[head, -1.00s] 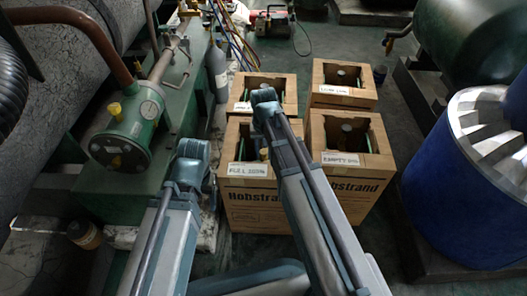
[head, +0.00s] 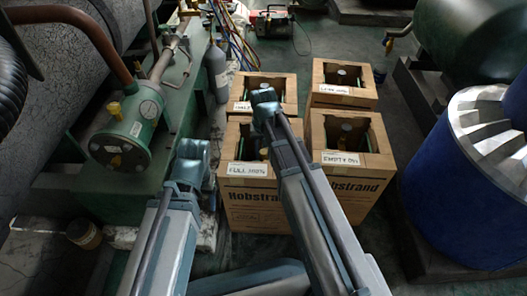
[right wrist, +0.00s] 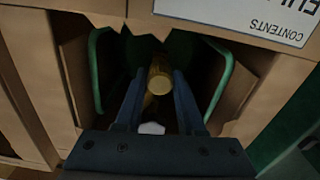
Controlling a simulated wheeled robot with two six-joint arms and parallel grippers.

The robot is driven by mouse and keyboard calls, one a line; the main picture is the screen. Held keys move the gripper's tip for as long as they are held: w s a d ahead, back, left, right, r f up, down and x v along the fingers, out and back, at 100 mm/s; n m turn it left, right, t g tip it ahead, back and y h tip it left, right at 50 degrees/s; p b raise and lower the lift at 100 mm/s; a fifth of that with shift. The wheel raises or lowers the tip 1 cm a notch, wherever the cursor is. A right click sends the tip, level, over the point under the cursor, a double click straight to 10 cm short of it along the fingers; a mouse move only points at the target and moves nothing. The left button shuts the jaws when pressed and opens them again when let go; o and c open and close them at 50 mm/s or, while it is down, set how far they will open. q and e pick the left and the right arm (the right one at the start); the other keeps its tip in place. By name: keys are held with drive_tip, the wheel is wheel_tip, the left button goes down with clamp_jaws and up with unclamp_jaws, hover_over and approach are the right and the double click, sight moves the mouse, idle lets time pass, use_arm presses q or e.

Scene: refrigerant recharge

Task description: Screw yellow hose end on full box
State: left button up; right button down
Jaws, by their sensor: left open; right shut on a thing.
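The full box (head: 255,215) is the front left carton, with a "FULL" label on its front. In the right wrist view its cardboard edge (right wrist: 90,15) and upside-down label (right wrist: 245,15) show at the top. My right gripper (right wrist: 152,85) reaches into its opening, its dark fingers closed on the sides of a yellow, brass-like hose end (right wrist: 159,75). Whether the hose end is seated on the valve cannot be seen. A pale round part (right wrist: 151,128) lies below it. My left arm ends left of the full box; its gripper fingers are hidden from the head view.
An empty-labelled box (head: 350,180) stands right of the full box, with two more cartons behind. A green machine (head: 120,140) with a grey cylinder (head: 216,70) is on the left. A blue drum (head: 455,195) stands on the right. Coloured hoses (head: 232,35) hang at the back.

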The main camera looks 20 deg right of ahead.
drive_tip(key=shift+f+b, duration=0.85)
drive_tip(key=shift+f, duration=0.05)
idle(0.3)
drive_tip(key=m, duration=0.3)
drive_tip(key=shift+m, duration=0.3)
